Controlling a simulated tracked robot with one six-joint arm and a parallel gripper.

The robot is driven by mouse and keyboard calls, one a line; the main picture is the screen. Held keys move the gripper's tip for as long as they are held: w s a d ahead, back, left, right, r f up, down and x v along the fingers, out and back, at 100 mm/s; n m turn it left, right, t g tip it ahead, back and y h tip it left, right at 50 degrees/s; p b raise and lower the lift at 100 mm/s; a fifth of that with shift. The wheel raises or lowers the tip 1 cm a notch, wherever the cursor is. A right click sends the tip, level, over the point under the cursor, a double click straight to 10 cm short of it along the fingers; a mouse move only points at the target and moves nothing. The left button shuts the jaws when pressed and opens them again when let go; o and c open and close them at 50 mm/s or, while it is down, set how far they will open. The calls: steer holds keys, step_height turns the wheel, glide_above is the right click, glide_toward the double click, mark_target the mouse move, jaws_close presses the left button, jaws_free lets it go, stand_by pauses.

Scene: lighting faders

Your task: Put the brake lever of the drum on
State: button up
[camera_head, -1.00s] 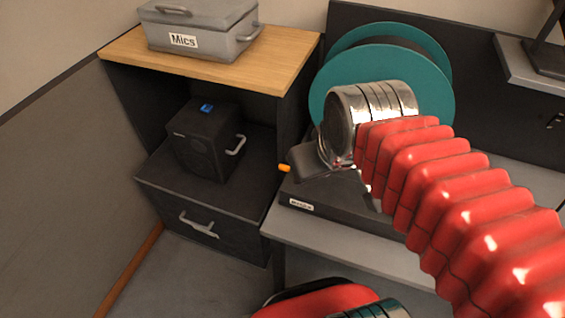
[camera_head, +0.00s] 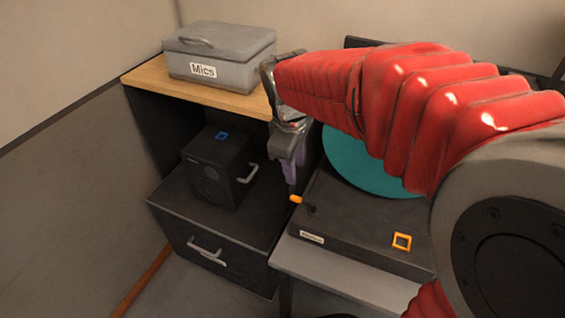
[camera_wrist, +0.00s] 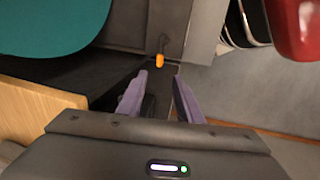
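The drum (camera_head: 352,168) is a teal disc on a dark base (camera_head: 350,225), mostly hidden behind my red arm in the head view; its teal flange also shows in the wrist view (camera_wrist: 50,25). The brake lever has an orange tip (camera_head: 296,199) at the base's left side, and the tip shows in the wrist view (camera_wrist: 159,60). My gripper (camera_head: 290,178) hangs just above and left of the orange tip. In the wrist view its purple fingers (camera_wrist: 160,85) are apart with nothing between them, and the lever tip lies beyond them.
A wooden-topped shelf (camera_head: 145,78) carries a grey Mics box (camera_head: 220,60) left of my gripper. A black cube with a handle (camera_head: 215,170) stands on a dark drawer unit (camera_head: 170,200). An orange square outline (camera_head: 402,241) marks the drum base.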

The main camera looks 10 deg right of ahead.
mark_target(297, 197)
steer(key=shift+w+f, duration=0.1)
stand_by(0.3)
steer(key=f, duration=0.4)
steer(key=w+d+f, duration=0.1)
steer(key=f, duration=0.4)
steer(key=w+f, duration=0.1)
steer(key=f, duration=0.3)
steer(key=shift+w+d+f, duration=0.1)
steer(key=shift+d+f, duration=0.1)
steer(key=shift+d, duration=0.05)
steer(key=shift+c, duration=0.5)
jaws_close()
